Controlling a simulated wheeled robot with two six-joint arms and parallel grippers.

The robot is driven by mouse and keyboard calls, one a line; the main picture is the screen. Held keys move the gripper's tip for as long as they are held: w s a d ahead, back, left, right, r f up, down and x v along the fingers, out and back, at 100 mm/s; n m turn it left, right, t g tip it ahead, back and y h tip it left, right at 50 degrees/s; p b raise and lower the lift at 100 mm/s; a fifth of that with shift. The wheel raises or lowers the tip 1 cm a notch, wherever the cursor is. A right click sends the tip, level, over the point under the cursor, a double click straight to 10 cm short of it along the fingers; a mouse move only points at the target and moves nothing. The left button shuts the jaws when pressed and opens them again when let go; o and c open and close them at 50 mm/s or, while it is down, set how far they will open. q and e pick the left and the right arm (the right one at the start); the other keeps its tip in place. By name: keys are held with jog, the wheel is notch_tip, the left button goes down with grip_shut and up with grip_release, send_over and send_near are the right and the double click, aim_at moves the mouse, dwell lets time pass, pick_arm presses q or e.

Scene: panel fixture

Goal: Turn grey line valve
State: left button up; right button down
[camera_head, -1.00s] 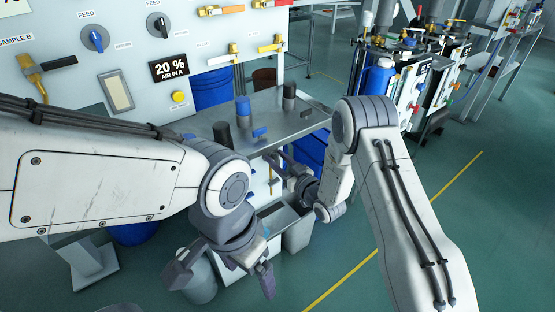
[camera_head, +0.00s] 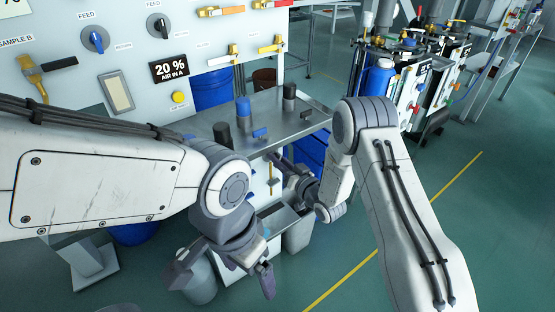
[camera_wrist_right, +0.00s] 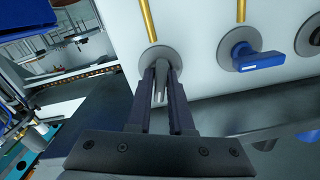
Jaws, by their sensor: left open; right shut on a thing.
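The grey line valve (camera_wrist_right: 161,88) shows in the right wrist view as a grey lever on a round grey flange, below a brass pipe. The lever points downward in that picture. My right gripper (camera_wrist_right: 162,78) is shut on this lever, one dark finger on each side. In the head view my right gripper (camera_head: 278,162) is at the panel's lower front, below the steel shelf, and the grey lever cannot be made out there. My left gripper (camera_head: 222,277) is open and empty, low in front of the panel, with its fingers spread apart.
A blue-handled valve (camera_wrist_right: 258,60) sits right of the grey one in the wrist view. The steel shelf (camera_head: 268,108) carries several dark and blue knobs above my right gripper. Open floor (camera_head: 470,220) lies to the right.

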jog(key=m, duration=0.3)
jog(key=shift+m, duration=0.4)
jog(key=m, duration=0.3)
jog(key=shift+d+m+p, duration=0.1)
jog(key=shift+m+p, duration=0.2)
jog(key=shift+p, duration=0.1)
jog(key=m, duration=0.4)
jog(key=m+p, duration=0.1)
jog(key=m, duration=0.1)
jog(key=shift+f+m, duration=0.25)
jog(key=shift+m, duration=0.05)
jog(key=c, duration=0.9)
grip_release()
jog(key=shift+d, duration=0.1)
